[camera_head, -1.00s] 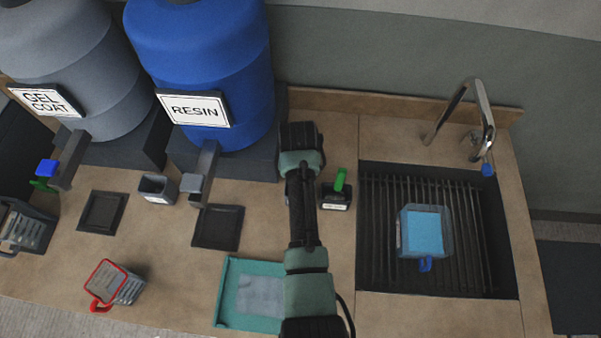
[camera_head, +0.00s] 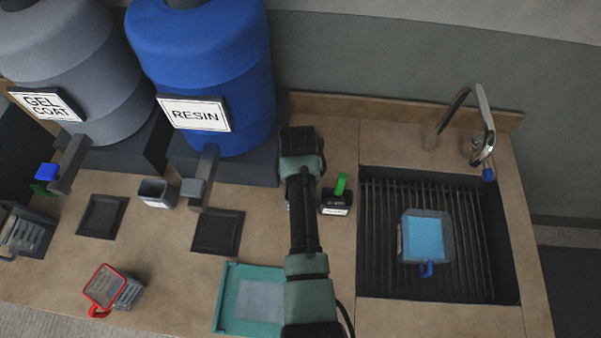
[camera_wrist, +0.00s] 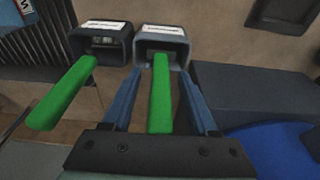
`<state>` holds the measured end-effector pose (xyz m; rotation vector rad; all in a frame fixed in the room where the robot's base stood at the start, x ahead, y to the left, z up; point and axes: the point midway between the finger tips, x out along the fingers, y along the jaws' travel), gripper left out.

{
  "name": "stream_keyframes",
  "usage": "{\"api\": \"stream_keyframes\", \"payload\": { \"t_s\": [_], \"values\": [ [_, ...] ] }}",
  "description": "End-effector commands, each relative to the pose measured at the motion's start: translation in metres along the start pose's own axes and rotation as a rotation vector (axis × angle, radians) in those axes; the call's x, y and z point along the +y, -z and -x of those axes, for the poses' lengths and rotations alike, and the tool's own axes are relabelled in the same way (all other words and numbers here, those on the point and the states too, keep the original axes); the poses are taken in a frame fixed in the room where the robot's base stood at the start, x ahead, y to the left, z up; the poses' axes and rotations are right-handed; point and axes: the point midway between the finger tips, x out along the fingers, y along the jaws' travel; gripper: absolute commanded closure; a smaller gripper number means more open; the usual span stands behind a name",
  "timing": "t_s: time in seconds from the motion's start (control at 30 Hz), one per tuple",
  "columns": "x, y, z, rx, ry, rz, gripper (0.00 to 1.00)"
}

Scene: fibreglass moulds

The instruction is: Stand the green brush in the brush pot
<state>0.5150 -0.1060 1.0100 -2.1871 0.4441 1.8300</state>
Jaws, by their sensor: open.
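In the wrist view, a green handle (camera_wrist: 160,95) stands up out of a blue-grey pot (camera_wrist: 178,37) with a white label. My gripper (camera_wrist: 160,76) is open, its two blue fingers on either side of this handle with gaps showing. A second green handle (camera_wrist: 66,92) leans from a dark pot (camera_wrist: 100,30) beside it, also labelled. The label writing is too small to read, so I cannot tell which is the brush pot. In the head view, the dark pot (camera_head: 336,207) with its green handle (camera_head: 341,184) shows right of my arm; my arm mostly hides the other pot and my fingers.
The resin drum (camera_head: 205,75) on its dark stand is close behind my arm. A sink with a grate (camera_head: 375,270) and a blue-filled container (camera_head: 424,239) is at the right. A teal tray (camera_head: 228,292) lies in front. A red-rimmed container (camera_head: 106,287) stands at the left.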

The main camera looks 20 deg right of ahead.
Motion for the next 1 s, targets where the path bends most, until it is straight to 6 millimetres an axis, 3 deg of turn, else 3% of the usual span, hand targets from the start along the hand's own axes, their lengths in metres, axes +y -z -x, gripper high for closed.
{"api": "stream_keyframes", "payload": {
  "t_s": [0.17,0.6,0.8,1.0],
  "values": [
    [0.0,0.001,0.021,0.005,0.001,0.001,0.41],
    [0.0,0.001,0.107,0.007,0.001,0.0,0.41],
    [0.0,0.0,0.124,0.002,0.001,0.001,0.41],
    [0.0,0.0,0.127,0.001,0.0,0.001,0.41]
  ]
}}
